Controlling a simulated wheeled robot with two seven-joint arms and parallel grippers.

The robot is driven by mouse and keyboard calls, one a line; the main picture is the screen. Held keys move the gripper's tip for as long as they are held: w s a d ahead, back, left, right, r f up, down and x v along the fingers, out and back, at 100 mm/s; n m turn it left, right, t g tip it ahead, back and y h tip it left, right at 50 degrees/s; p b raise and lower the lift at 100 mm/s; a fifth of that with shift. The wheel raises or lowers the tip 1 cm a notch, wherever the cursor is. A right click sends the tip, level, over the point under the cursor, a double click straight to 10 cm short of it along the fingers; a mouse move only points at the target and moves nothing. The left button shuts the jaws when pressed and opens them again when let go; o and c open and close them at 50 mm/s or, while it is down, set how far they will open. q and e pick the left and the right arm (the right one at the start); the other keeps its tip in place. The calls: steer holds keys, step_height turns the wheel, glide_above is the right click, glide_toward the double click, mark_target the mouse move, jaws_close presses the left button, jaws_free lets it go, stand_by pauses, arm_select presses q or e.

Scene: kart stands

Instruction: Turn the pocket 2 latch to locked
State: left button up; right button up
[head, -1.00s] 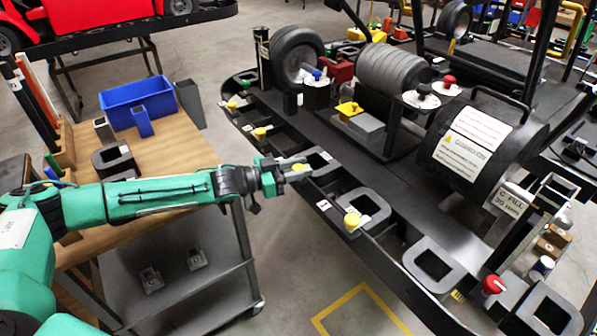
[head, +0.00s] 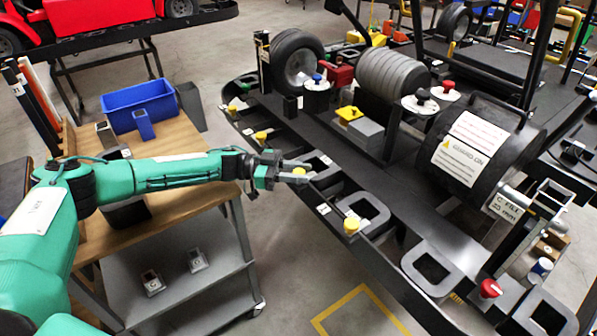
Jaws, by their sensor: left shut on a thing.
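A yellow latch knob (head: 299,171) stands on the near rim of the black kart stand, beside a grey-framed pocket (head: 322,166). My left gripper (head: 297,173) reaches in from the left and is shut on this knob, with its fingers around it. The fingers partly hide the knob, so its exact turn angle cannot be told. Another yellow latch knob (head: 261,135) sits farther back along the rim, and one more yellow knob (head: 351,225) sits closer to me. The pocket number labels are too small to read. My right gripper is not in view.
A wooden-topped cart (head: 185,206) with a blue bin (head: 138,104) stands at left under my left arm. A large black drum (head: 480,150), tires and a red knob (head: 490,288) are on the stand. Open floor lies between cart and stand.

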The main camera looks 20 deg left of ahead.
mark_target(299, 171)
arm_select(q)
steer(key=shift+r+g, duration=0.1)
steer(key=shift+g, duration=0.3)
steer(key=o, duration=0.9)
steer(key=shift+o, duration=0.2)
step_height(299, 171, up, 20)
